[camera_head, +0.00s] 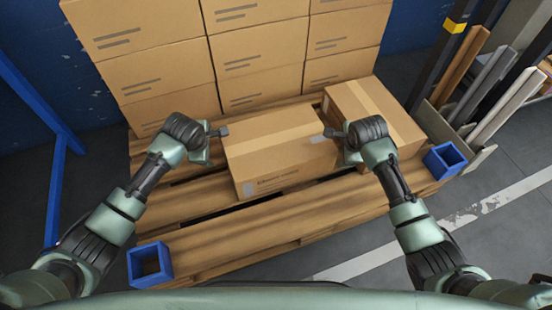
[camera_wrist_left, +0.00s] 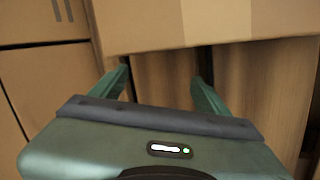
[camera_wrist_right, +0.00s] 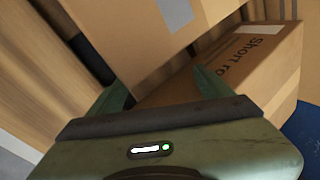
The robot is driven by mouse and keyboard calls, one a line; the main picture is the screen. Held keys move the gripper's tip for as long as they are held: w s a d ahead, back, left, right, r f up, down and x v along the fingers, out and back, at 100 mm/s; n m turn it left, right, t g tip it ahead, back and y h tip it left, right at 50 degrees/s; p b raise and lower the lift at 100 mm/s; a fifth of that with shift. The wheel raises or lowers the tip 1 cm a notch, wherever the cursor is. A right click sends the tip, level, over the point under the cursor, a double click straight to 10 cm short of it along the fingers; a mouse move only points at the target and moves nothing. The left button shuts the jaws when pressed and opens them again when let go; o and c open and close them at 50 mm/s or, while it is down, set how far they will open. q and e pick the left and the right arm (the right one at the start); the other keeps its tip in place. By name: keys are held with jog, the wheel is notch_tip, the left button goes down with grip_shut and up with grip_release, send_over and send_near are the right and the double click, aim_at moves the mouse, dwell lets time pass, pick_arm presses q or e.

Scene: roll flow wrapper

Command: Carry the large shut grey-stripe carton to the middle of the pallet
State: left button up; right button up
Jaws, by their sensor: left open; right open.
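A large shut brown carton (camera_head: 275,155) sits over the middle of the wooden pallet (camera_head: 260,230), between my two grippers. It has a tape band along its top and small grey labels. My left gripper (camera_head: 216,133) is open at its left side; the left wrist view shows the carton (camera_wrist_left: 250,22) just beyond the fingers (camera_wrist_left: 163,80). My right gripper (camera_head: 335,138) is open at its right side; in the right wrist view the carton (camera_wrist_right: 130,45) is beyond the fingers (camera_wrist_right: 162,85). I cannot tell whether the fingertips touch it.
Another shut carton (camera_head: 370,108) stands close on the right, with printed text (camera_wrist_right: 262,65) facing my right gripper. Several stacked cartons (camera_head: 240,50) with grey stripes form a wall behind. Blue square posts stand at the pallet's front left (camera_head: 150,264) and right (camera_head: 444,160). The front planks are clear.

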jog(key=shift+s+r, duration=0.15)
jog(key=shift+r, duration=0.05)
pick_arm(q)
jog(key=v, duration=1.1)
pick_arm(e)
jog(key=v, duration=1.1)
jog(key=shift+r, duration=0.25)
pick_arm(q)
jog(key=shift+r, duration=0.1)
pick_arm(e)
jog(key=shift+s, duration=0.1)
